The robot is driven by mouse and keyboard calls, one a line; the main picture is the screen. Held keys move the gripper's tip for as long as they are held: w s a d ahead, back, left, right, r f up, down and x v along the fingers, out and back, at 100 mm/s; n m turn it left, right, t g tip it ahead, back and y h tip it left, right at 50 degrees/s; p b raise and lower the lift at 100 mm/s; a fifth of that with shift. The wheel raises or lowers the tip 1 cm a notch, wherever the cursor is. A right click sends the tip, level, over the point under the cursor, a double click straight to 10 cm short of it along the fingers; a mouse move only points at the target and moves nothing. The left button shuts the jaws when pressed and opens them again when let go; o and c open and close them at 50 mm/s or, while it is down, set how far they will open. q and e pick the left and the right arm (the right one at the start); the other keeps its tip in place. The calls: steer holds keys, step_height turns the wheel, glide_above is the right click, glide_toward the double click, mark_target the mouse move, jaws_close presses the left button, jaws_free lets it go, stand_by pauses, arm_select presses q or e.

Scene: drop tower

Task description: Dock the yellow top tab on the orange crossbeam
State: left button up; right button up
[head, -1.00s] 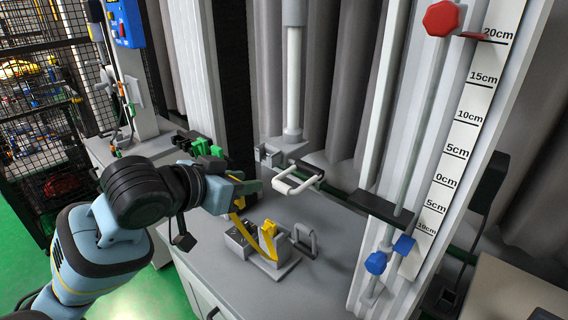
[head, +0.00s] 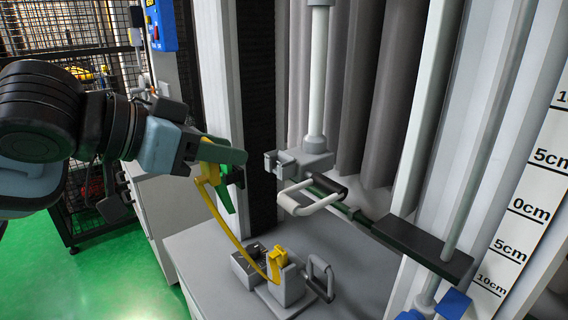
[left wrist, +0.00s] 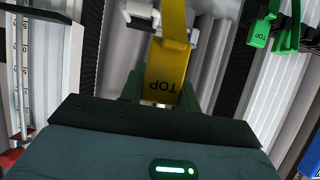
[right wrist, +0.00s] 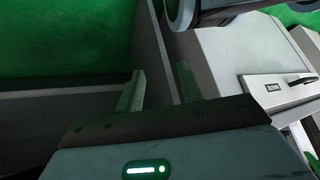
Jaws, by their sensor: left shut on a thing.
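My left gripper (head: 236,158) is shut on the yellow top tab (left wrist: 167,72), whose label reads TOP upside down in the left wrist view. In the head view a long curved yellow strap (head: 228,229) runs down from this gripper to a grey block (head: 290,286) on the table. The gripper is left of the grey clamp head (head: 300,163) under the vertical rod, and apart from it. I see no part that is clearly an orange crossbeam. My right gripper (right wrist: 160,82) is open and empty in the right wrist view.
A green piece (head: 224,193) shows just behind my left gripper; green TOP tabs (left wrist: 259,32) hang at right in the left wrist view. A white handle (head: 312,202) and dark bar (head: 415,244) stick out over the table (head: 215,262). A metal loop (head: 321,278) stands beside the block.

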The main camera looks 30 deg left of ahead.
arm_select(q)
steer(key=w+p, duration=0.1)
steer(key=p, duration=0.2)
steer(key=shift+w+r, duration=0.15)
steer(key=w+p, duration=0.1)
steer(key=w, duration=0.4)
steer(key=w+f+p, duration=0.1)
steer(key=w+p, duration=0.1)
steer(key=w, duration=0.2)
steer(key=w+p, duration=0.2)
steer(key=w, duration=0.3)
steer(key=shift+w+d+f, duration=0.35)
steer(key=shift+f+b, duration=0.35)
steer(key=shift+f, duration=1.45)
steer(key=shift+f, duration=0.1)
steer(key=o, duration=1)
steer(key=shift+c, duration=0.2)
